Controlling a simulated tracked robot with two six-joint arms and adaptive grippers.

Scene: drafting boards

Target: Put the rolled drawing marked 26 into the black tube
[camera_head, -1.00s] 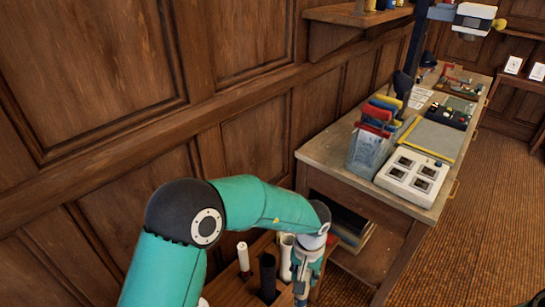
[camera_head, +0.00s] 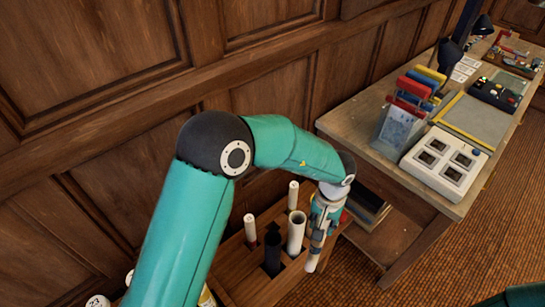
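The black tube (camera_head: 272,254) stands upright in a wooden rack, its dark open end up. My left gripper (camera_head: 318,232) is to the right of it, beyond a wider white tube (camera_head: 296,233). Its fingers appear shut around a white rolled drawing (camera_head: 312,262), whose lower end sticks out below them, slightly tilted, near the rack's right edge. I cannot read a number on this roll. My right gripper is out of view.
Thin white rolls stand in the rack (camera_head: 236,284), left of the black tube (camera_head: 250,229) and behind it (camera_head: 293,195). Round white roll ends (camera_head: 97,301) show at the lower left. The panelled wall is close behind; a desk (camera_head: 350,125) stands to the right.

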